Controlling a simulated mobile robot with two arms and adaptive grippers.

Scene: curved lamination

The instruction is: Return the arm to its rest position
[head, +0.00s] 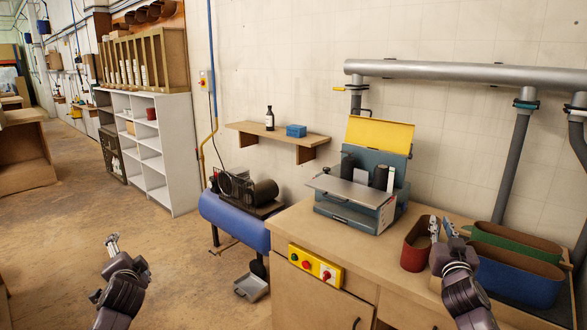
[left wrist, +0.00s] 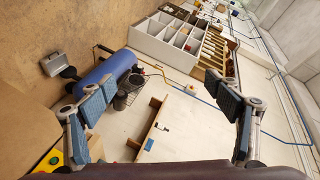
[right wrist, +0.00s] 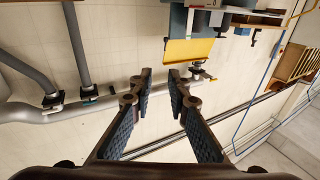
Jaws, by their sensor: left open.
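My left gripper (head: 104,268) is raised over the open floor at the lower left of the head view. In the left wrist view its blue-padded fingers (left wrist: 155,100) are spread wide with nothing between them. My right gripper (head: 440,228) appears in front of the red bin and the green bin at the right of the bench. In the right wrist view its fingers (right wrist: 160,75) are angled inward, with a narrow empty gap between the tips. Neither gripper holds anything.
A wooden bench (head: 300,225) carries a grey-blue machine (head: 345,205) with a yellow panel, a red bin (head: 414,255), a green bin (head: 505,245) and a blue bin (head: 515,282). A blue tank (head: 232,222) stands left of the bench.

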